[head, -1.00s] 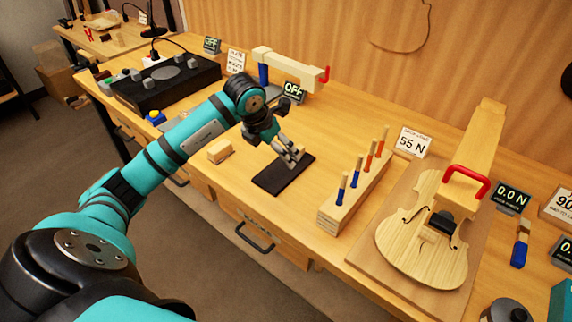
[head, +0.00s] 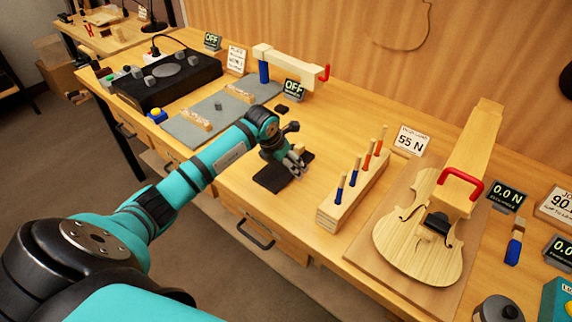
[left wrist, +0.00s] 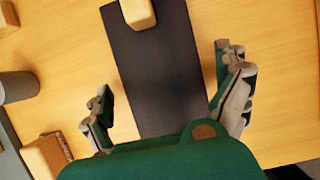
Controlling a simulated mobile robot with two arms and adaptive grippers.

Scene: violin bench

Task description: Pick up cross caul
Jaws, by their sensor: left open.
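My left gripper (head: 296,164) is open and empty over a dark mat (head: 271,180) on the bench. In the left wrist view my left gripper (left wrist: 163,75) has its fingers spread over the dark mat (left wrist: 150,50). A pale wooden block (left wrist: 139,12) shows at the top edge there, over the mat's end. Another small wooden block with a brown face (left wrist: 47,158) lies at the lower left, outside the fingers. I cannot tell for sure which is the cross caul. My right gripper is not in view.
A wooden rack with several colored rods (head: 353,195) stands right of the mat, then a violin body (head: 415,240). A wooden clamp (head: 290,68) is behind. A grey mat (head: 180,128) and black device (head: 165,82) are to the left.

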